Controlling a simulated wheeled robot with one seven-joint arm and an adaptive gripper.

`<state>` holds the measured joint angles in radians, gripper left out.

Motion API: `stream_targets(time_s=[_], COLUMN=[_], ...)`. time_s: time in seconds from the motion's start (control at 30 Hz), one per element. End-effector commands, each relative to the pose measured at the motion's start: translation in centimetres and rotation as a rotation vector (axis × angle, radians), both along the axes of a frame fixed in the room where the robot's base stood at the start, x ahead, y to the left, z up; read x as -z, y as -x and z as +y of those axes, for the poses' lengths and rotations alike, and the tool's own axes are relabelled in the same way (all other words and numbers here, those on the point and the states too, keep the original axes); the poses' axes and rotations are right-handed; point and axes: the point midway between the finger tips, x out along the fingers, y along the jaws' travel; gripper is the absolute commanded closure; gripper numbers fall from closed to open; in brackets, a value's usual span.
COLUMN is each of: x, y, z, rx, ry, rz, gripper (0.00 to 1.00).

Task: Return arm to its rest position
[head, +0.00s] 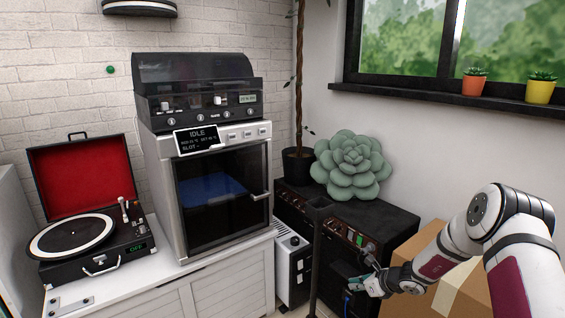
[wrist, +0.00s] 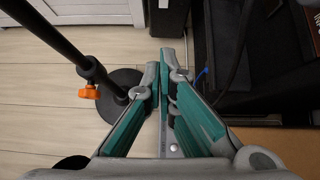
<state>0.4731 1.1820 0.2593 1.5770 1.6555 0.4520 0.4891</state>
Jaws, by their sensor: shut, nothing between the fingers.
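My arm (head: 448,258), white with dark red panels, reaches in from the right side of the head view. My gripper (head: 366,284), grey and teal, is at the arm's end, in front of the black cabinet with lit controls (head: 352,218). In the wrist view the two fingers of my gripper (wrist: 166,62) are together with nothing between them. The wrist view looks down on the pale wooden floor (wrist: 38,98). I cannot tell if the gripper touches the cabinet.
A cardboard box (head: 462,290) lies behind and below my arm. In the wrist view a black stand pole (wrist: 55,38) with an orange knob (wrist: 89,93) rises left of the fingers. A green succulent (head: 352,165) sits atop the black cabinet. A turntable (head: 85,240) stands left.

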Motion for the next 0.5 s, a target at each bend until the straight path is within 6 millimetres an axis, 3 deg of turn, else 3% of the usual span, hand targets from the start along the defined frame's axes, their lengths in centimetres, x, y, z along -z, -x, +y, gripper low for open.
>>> stream_targets(time_s=[0.27, 0.5], x=[-4.0, -9.3], y=[-0.2, 0.4], z=[1.6, 3.7], rx=[-0.108, -0.263], ry=[0.040, 0.101], rz=[-0.060, -0.138], gripper=[1.00, 1.00])
